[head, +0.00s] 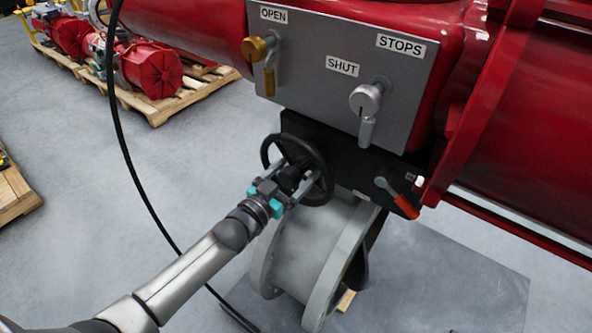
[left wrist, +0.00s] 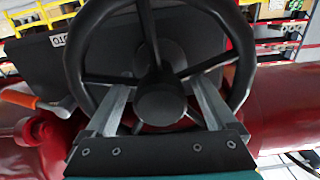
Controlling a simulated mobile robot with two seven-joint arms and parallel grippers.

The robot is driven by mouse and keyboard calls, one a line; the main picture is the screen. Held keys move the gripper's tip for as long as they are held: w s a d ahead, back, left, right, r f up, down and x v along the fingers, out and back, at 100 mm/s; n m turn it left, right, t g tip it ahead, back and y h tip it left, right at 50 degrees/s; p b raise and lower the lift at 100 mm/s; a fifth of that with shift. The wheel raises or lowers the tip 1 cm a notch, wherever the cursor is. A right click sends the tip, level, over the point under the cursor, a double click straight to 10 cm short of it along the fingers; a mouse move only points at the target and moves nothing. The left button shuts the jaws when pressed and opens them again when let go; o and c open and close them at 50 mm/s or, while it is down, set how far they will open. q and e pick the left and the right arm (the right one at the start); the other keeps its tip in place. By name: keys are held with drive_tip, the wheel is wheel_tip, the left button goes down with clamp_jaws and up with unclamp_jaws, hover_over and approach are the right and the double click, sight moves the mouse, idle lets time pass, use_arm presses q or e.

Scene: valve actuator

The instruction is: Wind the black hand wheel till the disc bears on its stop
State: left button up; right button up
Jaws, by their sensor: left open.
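The black hand wheel (head: 268,150) stands on the front of a dark gearbox (head: 340,150) under the red actuator. My left gripper (head: 294,182) is at the wheel, open. In the left wrist view the hand wheel (left wrist: 75,60) fills the middle. The two fingers of my left gripper (left wrist: 160,95) reach to either side of its round hub (left wrist: 160,103), with gaps to the hub. I cannot tell whether they touch the spokes. My right gripper is not in view.
A grey plate (head: 315,95) above carries a brass OPEN stop (head: 258,50) and a silver SHUT stop (head: 367,98). An orange-handled lever (head: 400,202) is right of the wheel. A black cable (head: 122,140) hangs at left. Pallets with red actuators (head: 150,70) stand behind.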

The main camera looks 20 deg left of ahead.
use_arm(q)
clamp_jaws()
idle(0.7)
